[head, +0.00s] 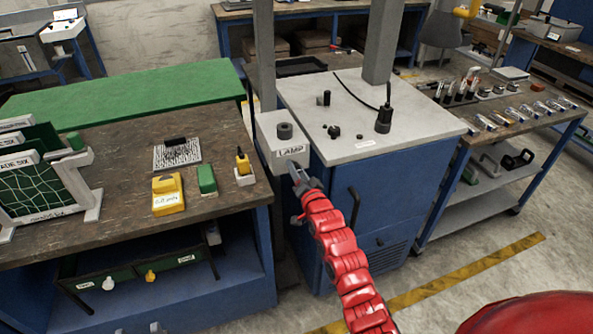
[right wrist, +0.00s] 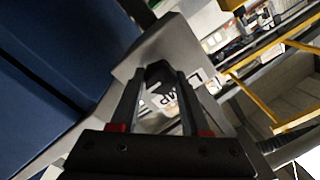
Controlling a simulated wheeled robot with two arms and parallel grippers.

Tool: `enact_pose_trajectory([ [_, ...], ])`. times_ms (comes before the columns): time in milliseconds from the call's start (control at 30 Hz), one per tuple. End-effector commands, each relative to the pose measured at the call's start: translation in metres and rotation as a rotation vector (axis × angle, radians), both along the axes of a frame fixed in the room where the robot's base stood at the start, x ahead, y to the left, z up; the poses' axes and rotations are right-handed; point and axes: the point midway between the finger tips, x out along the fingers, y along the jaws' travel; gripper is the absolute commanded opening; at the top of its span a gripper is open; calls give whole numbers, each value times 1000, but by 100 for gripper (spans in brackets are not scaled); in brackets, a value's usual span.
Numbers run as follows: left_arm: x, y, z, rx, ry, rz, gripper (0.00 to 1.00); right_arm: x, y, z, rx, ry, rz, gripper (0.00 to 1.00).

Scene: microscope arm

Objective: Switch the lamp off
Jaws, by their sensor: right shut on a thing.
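The lamp box (head: 268,153) is a pale grey box with a LAMP label (head: 291,151) and a round dark knob (head: 285,131) on top. It stands at the left edge of the grey-topped blue cabinet. My right gripper (head: 297,172) is at the front of this box, just below the label. In the right wrist view its fingers (right wrist: 158,88) are closed around a small dark part (right wrist: 158,72) in front of the box, beside the partly hidden label. The fingers hide most of that part, so its position cannot be told. My left gripper is not in view.
The blue cabinet (head: 430,118) carries small dark knobs and a black cabled fitting (head: 384,120). A wooden bench (head: 120,215) at left holds a yellow meter (head: 168,194) and a green block (head: 207,179). A grey post (head: 264,60) rises behind the box.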

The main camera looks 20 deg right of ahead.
Motion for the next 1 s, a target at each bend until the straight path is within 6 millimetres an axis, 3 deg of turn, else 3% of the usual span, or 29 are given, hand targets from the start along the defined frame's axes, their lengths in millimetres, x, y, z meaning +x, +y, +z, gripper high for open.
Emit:
enact_pose_trajectory([
  [367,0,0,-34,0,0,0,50,0,1,-4,-223,-11,1,0],
  [700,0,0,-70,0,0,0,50,0,3,-3,-548,-23,0,0],
  [1000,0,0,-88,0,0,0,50,0,3,-3,-832,-25,1,0],
])
